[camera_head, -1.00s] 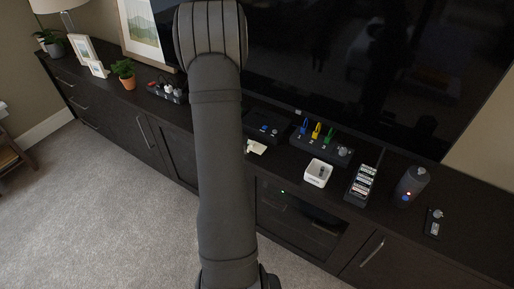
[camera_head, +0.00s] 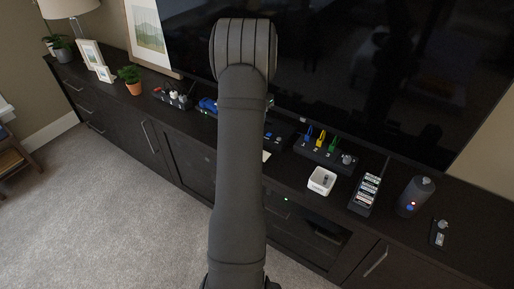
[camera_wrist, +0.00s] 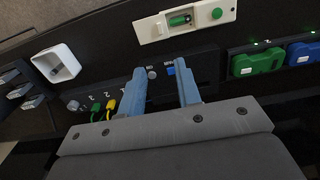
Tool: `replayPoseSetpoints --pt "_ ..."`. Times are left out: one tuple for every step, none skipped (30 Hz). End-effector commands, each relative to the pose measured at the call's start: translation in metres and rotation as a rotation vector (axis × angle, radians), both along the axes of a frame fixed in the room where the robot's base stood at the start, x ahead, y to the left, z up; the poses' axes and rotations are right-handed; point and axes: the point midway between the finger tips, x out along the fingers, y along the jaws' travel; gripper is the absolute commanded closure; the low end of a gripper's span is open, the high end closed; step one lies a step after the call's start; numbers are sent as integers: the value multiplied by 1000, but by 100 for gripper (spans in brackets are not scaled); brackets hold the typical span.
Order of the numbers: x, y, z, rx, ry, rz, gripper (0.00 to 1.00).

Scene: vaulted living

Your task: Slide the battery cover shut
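A cream device (camera_wrist: 208,19) lies at the top of the wrist view, with a round green button and an open compartment holding a green battery (camera_wrist: 180,19). I cannot clearly tell its cover from the casing. In the head view only a pale corner of the device (camera_head: 266,156) shows beside my arm. My gripper (camera_wrist: 160,67) is open and empty, its two blue-grey fingers apart. In the wrist view the fingertips lie below the device in the picture, over a dark panel, not touching the device. The gripper is mostly hidden behind my arm in the head view.
Green (camera_wrist: 257,62) and blue cases lie right in the wrist view. The television stands behind.

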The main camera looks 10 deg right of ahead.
Motion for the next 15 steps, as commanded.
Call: replayPoseSetpoints --pt "-1 0 -9 1 4 1 69" --pt "-1 0 -14 1 4 1 69" --pt "-1 1 -22 1 4 1 69" --pt "-1 1 -29 1 5 1 69" --pt "-1 1 -35 1 5 1 69" --pt "-1 1 -45 1 6 2 69" --pt "-2 1 -51 1 6 2 69" --pt "-1 1 -58 1 4 2 69" --pt "-1 1 -67 1 6 2 69" --pt "-1 1 -73 1 4 2 69" --pt "-1 1 -80 1 4 2 69" --pt "-1 1 -89 1 5 2 69" --pt "-1 1 -95 1 4 2 69" --pt "-1 1 -102 1 4 2 69" --pt "-2 1 -110 1 4 2 69"
